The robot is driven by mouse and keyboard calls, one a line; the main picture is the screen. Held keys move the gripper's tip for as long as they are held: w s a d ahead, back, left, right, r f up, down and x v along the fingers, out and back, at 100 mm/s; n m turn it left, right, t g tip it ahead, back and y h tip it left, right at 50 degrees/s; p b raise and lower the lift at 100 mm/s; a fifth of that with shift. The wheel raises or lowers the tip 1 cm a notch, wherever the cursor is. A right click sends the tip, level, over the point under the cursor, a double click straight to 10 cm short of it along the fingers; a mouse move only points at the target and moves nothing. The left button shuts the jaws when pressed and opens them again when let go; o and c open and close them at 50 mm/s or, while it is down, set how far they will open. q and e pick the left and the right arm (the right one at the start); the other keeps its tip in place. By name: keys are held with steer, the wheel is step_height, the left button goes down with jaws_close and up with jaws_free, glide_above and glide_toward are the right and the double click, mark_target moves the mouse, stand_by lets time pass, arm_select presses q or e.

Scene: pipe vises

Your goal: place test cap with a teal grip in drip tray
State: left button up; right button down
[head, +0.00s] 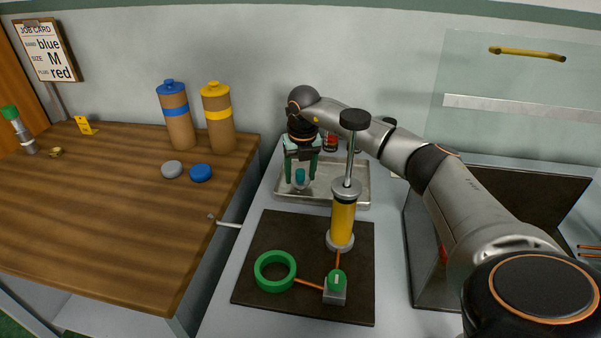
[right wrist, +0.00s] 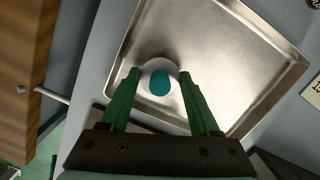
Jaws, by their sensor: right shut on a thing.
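The test cap with a teal grip (head: 300,176) is a pale round cap with a teal knob on top. It also shows in the right wrist view (right wrist: 160,84). My right gripper (head: 300,180) points down and is shut on the cap, its green fingers on either side of it. The drip tray (head: 354,204) is a shallow metal tray near the wall. The cap is over the tray's left part in the head view; I cannot tell whether it touches the tray floor. My left gripper is not in view.
A dark mat (head: 272,228) in front of the tray holds a yellow pump (head: 343,222), a green ring (head: 275,271) and a small block (head: 335,291). Bottles and two caps stand on the wooden bench (head: 110,205). An open dark bin (head: 425,275) is at the right.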

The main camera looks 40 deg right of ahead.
mark_target(302, 184)
steer(key=shift+f, duration=0.1)
steer(key=shift+c, duration=0.6)
jaws_free()
step_height(302, 184, up, 12)
steer(key=s, duration=0.1)
steer(key=shift+s+a, duration=0.3)
steer(key=shift+a, duration=0.1)
